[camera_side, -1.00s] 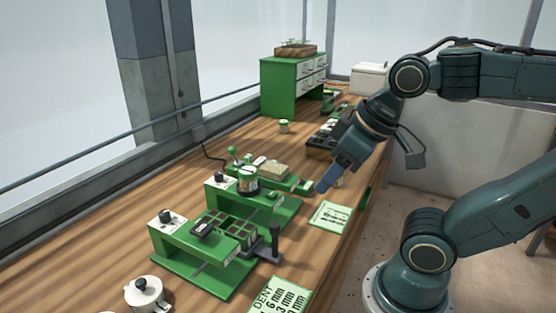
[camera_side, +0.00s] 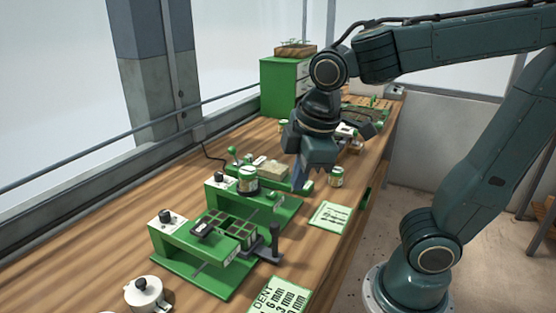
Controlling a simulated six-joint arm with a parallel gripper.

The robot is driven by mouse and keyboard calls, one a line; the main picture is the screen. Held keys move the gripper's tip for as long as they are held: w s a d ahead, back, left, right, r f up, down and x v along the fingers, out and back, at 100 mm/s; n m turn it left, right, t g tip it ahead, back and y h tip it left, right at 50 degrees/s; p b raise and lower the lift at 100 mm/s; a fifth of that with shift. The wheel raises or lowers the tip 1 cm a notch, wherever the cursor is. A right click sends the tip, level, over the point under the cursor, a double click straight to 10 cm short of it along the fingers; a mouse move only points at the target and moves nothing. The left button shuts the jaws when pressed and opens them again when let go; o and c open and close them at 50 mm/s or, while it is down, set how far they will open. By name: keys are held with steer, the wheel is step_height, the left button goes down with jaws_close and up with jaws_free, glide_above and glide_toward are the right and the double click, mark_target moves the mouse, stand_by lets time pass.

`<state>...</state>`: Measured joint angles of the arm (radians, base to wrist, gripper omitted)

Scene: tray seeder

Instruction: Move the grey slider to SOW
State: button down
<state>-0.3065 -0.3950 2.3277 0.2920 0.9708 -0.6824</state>
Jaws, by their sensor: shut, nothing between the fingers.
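The green tray seeder (camera_side: 180,250) stands on the bench, with a dark-celled tray (camera_side: 237,227) on it. A dark upright lever (camera_side: 274,240) is at its right side. A second green unit (camera_side: 285,207) behind it carries a jar (camera_side: 247,180). I cannot make out for certain which part is the grey slider, nor read a SOW mark. My gripper (camera_side: 298,184) is shut and empty, pointing down by the right end of the rear green unit (camera_side: 270,172). I cannot tell whether its tips touch anything.
A small jar (camera_side: 336,177) stands right of my gripper. A printed card (camera_side: 330,215) lies near the bench's right edge, another (camera_side: 282,298) at the front. A white lidded pot (camera_side: 147,296) is front left. Green drawers (camera_side: 285,88) stand at the back.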

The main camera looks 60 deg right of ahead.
steer(key=w+a+f+n+g+h, duration=0.2)
steer(key=w+a+f+n+h, duration=0.1)
steer(key=a+n, duration=0.6)
steer(key=shift+w+f+n, duration=0.7)
steer(key=shift+w+n, duration=0.05)
steer(key=shift+n, duration=0.45)
steer(key=shift+d+f, duration=0.1)
steer(key=w+d+f, duration=0.1)
steer(key=d+f, duration=0.6)
steer(key=f, duration=0.2)
steer(key=shift+d+f, duration=0.15)
steer(key=shift+d, duration=0.05)
steer(key=shift+w+d, duration=0.1)
